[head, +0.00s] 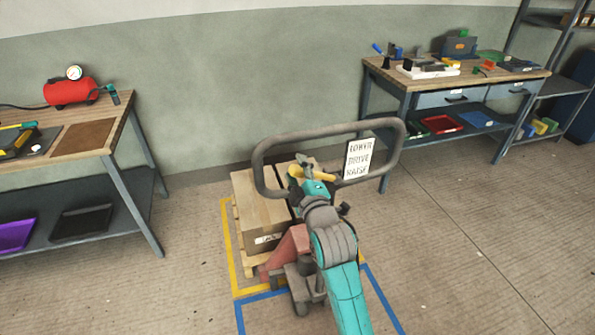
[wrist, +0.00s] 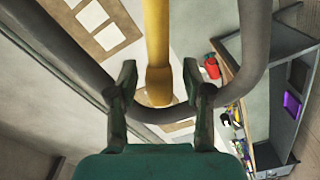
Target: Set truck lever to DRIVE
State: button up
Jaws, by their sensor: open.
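The truck's grey loop handle (head: 262,150) stands in the middle of the head view, with a sign reading LOWER, DRIVE, RAISE (head: 358,158) on its right side. The yellow lever (head: 296,171) shows inside the loop, partly hidden behind my gripper (head: 303,166). In the wrist view the yellow lever (wrist: 157,50) runs down from the top edge and ends in a thicker tip between the two fingers of my gripper (wrist: 160,85). The fingers are apart, with a gap on each side of the lever. I cannot tell which setting the lever is in.
A workbench with a red tank (head: 70,91) is at left. Another workbench (head: 450,82) is at back right. The floor at right is clear.

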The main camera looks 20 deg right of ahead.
grip_shut()
notch_tip(320, 180, down, 6)
jog(key=a+n, duration=0.1)
jog(key=n, duration=0.4)
jog(key=shift+a+n, duration=0.25)
jog(key=shift+n, duration=0.05)
grip_release()
